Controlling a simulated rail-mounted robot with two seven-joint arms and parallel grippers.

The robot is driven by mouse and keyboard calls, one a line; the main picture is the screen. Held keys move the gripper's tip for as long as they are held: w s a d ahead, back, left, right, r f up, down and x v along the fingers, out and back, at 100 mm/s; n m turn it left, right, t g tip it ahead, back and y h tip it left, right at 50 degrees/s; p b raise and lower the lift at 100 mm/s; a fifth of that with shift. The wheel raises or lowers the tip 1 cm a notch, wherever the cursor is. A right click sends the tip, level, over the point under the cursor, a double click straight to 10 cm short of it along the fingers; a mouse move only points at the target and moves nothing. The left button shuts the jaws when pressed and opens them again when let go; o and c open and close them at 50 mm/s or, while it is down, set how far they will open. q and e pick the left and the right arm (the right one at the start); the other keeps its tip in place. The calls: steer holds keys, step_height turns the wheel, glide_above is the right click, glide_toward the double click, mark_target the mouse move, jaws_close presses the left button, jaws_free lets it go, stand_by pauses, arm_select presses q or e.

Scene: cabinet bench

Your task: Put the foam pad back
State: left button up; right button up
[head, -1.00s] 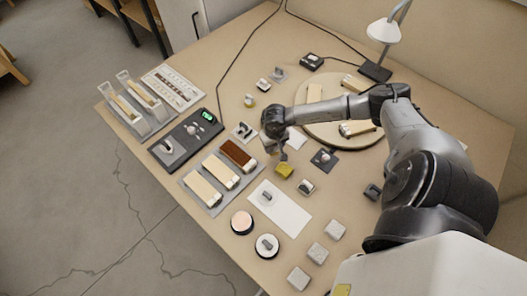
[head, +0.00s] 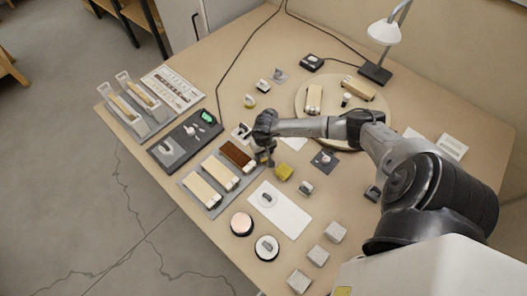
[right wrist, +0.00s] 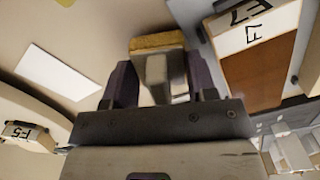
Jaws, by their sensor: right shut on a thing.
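My right gripper (head: 266,157) is low over the bench, beside the brown-topped block (head: 238,155). In the right wrist view its fingers (right wrist: 162,85) are shut on a small pale grey block (right wrist: 156,72). I cannot tell for sure whether this block is the foam pad. A yellow foam-like block (head: 284,172) lies on the bench just right of the gripper; a yellow-tan block (right wrist: 157,42) shows just beyond the fingertips in the wrist view. My left gripper is not in view.
A white sheet (head: 290,219), round pads (head: 242,222) and several grey blocks (head: 335,232) lie nearer. A round board (head: 304,126) is behind, right of the gripper.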

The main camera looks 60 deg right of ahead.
steer(key=shift+f, duration=0.1)
steer(key=shift+f, duration=0.15)
steer(key=o, duration=0.6)
steer(key=shift+c, duration=0.2)
steer(key=shift+r, duration=0.2)
